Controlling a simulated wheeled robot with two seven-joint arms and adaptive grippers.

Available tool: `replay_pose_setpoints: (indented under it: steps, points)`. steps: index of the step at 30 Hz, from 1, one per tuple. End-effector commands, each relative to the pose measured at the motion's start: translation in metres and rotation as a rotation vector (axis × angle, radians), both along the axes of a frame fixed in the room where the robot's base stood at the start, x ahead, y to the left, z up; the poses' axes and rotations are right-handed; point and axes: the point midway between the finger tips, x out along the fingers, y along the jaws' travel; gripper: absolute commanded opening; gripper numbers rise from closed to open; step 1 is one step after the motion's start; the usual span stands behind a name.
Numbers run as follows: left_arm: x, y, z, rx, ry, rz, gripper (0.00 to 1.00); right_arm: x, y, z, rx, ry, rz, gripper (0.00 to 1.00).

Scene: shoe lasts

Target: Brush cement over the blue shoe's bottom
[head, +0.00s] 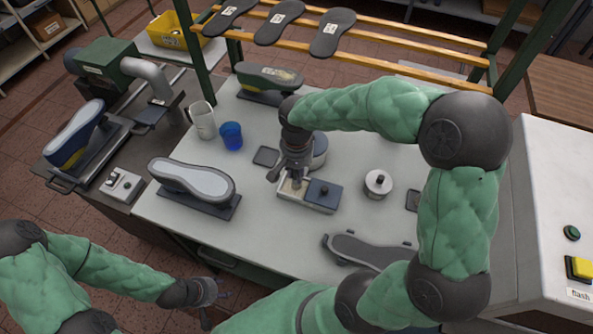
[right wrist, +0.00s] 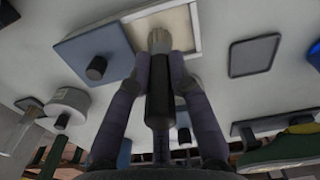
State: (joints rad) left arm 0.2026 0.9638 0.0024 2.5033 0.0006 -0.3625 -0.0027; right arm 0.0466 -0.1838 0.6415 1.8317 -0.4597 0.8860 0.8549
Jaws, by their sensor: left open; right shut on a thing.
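The blue shoe (head: 72,139) sits bottom up on the dark machine at the left, with a grey bottom and a yellow band. My right gripper (head: 290,168) is shut on a dark-handled brush (right wrist: 160,95) over the cement box (head: 310,206). My left gripper (head: 212,291) is open and empty in front of the table, low at the left.
A grey-bottomed shoe (head: 192,182) and a green shoe (head: 268,79) stand bottom up on the table (head: 250,230). A white jug (head: 202,119), a blue cup (head: 231,136) and a white pot (head: 378,184) stand around. Loose soles (head: 281,20) lie on the back rack. A dark stand (head: 360,249) is at the front.

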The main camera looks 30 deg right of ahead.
Motion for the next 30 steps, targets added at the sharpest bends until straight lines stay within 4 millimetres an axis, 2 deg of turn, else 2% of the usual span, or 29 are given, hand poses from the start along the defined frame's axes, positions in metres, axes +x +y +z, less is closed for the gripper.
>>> replay_pose_setpoints:
  steps: [30]
  points:
    - [0.0,0.0,-0.0049,0.0,0.0,0.0,0.44,0.0,0.0,-0.0067,0.0,0.0,0.0,0.0]
